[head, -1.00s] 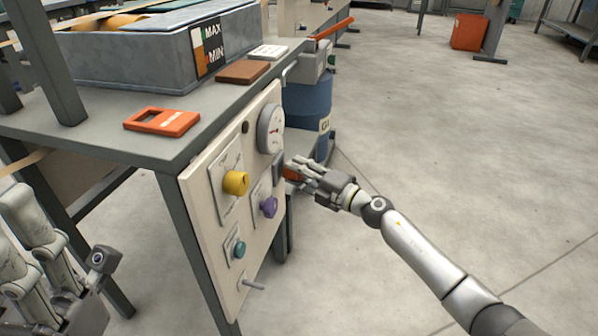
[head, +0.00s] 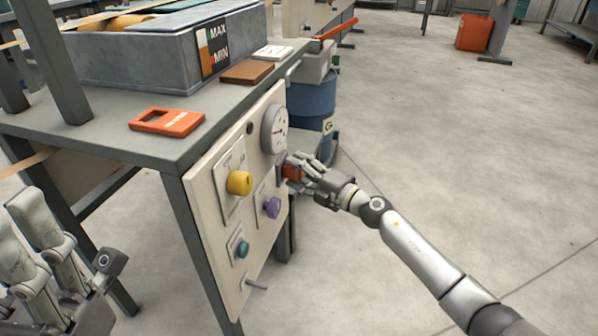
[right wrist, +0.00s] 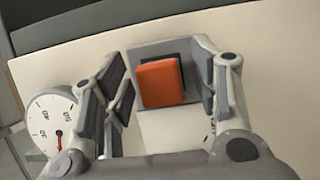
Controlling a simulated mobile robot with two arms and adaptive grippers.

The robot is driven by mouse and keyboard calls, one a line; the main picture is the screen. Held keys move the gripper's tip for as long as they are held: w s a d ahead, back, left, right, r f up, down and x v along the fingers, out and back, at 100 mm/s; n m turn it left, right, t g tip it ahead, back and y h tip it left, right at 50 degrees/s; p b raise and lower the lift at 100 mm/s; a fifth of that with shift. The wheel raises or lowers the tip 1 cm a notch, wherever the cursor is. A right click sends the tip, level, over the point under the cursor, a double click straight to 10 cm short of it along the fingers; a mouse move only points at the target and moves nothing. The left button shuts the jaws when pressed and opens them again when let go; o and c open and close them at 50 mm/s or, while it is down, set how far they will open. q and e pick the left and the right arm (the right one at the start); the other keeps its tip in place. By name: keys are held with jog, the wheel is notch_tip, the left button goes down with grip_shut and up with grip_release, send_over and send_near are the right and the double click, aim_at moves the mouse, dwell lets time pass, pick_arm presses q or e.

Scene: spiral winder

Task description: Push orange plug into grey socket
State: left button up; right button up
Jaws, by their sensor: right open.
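The orange plug (right wrist: 160,83) stands at the grey socket (right wrist: 150,56) on the upright cream panel. A dark border shows along the plug's top and right edges; how deep it sits I cannot tell. In the head view, the plug (head: 291,172) is partly covered by my right gripper (head: 306,172). My right gripper (right wrist: 168,100) is open, with its fingers on either side of the plug and gaps visible between.
The panel (head: 205,213) carries a gauge (head: 274,128), a yellow knob (head: 239,183), a purple knob (head: 272,207) and a teal button (head: 242,249). A metal rod (head: 257,285) sticks out low. A blue barrel (head: 312,103) stands behind. Floor at right is clear.

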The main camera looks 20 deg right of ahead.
jog(key=v, duration=1.2)
jog(key=shift+f, duration=0.1)
